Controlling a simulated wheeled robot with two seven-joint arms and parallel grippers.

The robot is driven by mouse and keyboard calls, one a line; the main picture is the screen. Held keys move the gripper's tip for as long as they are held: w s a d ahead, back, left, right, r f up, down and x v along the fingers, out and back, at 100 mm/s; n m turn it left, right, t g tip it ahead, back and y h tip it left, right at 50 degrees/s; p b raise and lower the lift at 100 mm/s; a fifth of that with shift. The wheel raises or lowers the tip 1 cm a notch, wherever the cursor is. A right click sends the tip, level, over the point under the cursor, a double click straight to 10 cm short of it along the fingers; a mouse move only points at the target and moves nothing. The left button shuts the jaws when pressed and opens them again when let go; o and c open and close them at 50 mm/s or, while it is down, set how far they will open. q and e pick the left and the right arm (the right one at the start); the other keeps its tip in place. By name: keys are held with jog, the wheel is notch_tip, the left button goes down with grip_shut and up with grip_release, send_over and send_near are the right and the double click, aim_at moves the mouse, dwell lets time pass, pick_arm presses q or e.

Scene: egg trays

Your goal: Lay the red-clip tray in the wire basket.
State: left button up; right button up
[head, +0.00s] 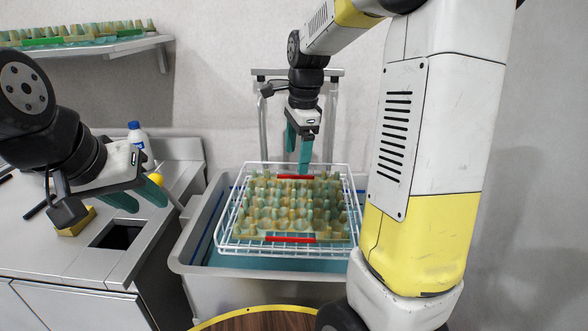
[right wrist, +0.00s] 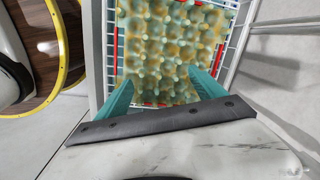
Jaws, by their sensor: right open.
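The red-clip tray (head: 268,238) is a bumpy yellow-green and teal egg tray with red clips at its near and far edges. It lies roughly level inside the white wire basket (head: 232,247), within the rim. It also shows in the right wrist view (right wrist: 172,50), with the basket's wires (right wrist: 232,60) beside it. My right gripper (head: 298,163) is open and empty at the tray's far edge, its fingers pointing down. Whether the fingertips touch the tray is unclear. My left gripper (head: 150,205) is open and empty over the counter at left.
The basket rests on a grey tub (head: 190,262) with a blue inside. A grey counter (head: 40,255) with a square opening stands at left, holding a blue-capped bottle (head: 138,137). A wall shelf (head: 90,48) carries a green-clip tray (head: 75,38). A round wooden top (head: 265,320) is in front.

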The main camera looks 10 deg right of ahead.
jog(key=s+a+r+n+t, duration=0.1)
jog(key=s+r+n+t, duration=0.1)
jog(key=s+n, duration=0.6)
jog(key=s+a+r+n+t+y, duration=0.1)
jog(key=s+r+n+t, duration=0.2)
jog(key=s+n, duration=0.6)
jog(key=s, duration=0.2)
jog(key=shift+s, duration=0.4)
